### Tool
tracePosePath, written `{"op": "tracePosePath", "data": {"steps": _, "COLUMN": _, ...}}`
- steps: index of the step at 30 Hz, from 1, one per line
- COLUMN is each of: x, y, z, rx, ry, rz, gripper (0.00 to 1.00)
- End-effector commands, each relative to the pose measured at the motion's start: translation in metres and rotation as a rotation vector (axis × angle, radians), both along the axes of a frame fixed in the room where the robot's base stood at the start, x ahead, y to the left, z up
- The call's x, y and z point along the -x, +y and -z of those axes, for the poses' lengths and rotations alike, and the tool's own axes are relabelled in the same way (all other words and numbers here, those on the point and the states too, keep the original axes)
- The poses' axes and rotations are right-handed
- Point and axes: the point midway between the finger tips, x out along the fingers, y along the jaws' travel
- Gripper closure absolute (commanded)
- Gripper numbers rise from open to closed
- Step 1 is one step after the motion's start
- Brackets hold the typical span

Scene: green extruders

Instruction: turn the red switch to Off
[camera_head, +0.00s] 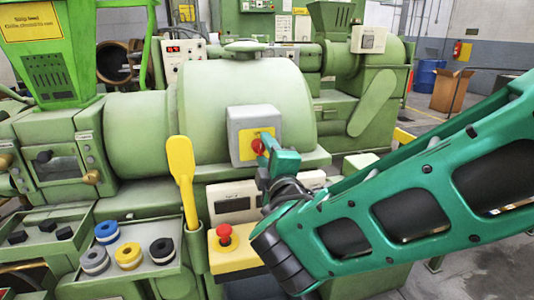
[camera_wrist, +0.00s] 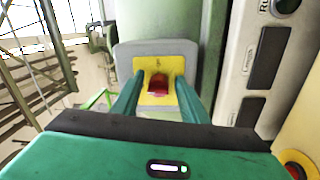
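The red switch (camera_head: 257,147) sits on a yellow plate (camera_head: 242,144) on a grey box fixed to the green machine. In the wrist view the red switch (camera_wrist: 157,83) shows in the middle of the plate, its knob looking slightly slanted. My gripper (camera_head: 268,154) is at the front of the box, partly covering the switch in the head view. In the wrist view the two teal fingers of my gripper (camera_wrist: 158,80) are apart, one on each side of the knob, with gaps visible. Contact cannot be told. The plate's lettering is too small to read.
A red push button (camera_head: 224,233) on a yellow box sits below. A tray (camera_head: 125,268) with several coloured rings is at lower left. A cardboard box (camera_head: 450,90) stands on the floor at far right.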

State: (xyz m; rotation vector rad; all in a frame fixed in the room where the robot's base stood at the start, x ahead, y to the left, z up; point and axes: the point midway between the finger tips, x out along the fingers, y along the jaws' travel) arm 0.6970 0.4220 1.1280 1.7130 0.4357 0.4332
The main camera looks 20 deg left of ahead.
Motion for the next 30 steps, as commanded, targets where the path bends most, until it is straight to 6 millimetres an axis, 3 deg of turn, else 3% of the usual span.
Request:
{"op": "tracePosePath", "data": {"steps": 13, "x": 0.013, "y": -0.001, "z": -0.001, "rx": -0.004, "ry": 0.0, "rz": -0.012, "gripper": 0.56}}
{"op": "tracePosePath", "data": {"steps": 24, "x": 0.067, "y": -0.036, "z": 0.004, "rx": 0.0, "ry": 0.0, "rz": -0.011, "gripper": 0.56}}
{"op": "tracePosePath", "data": {"steps": 30, "x": 0.086, "y": -0.049, "z": 0.005, "rx": -0.002, "ry": 0.002, "rz": -0.009, "gripper": 0.56}}
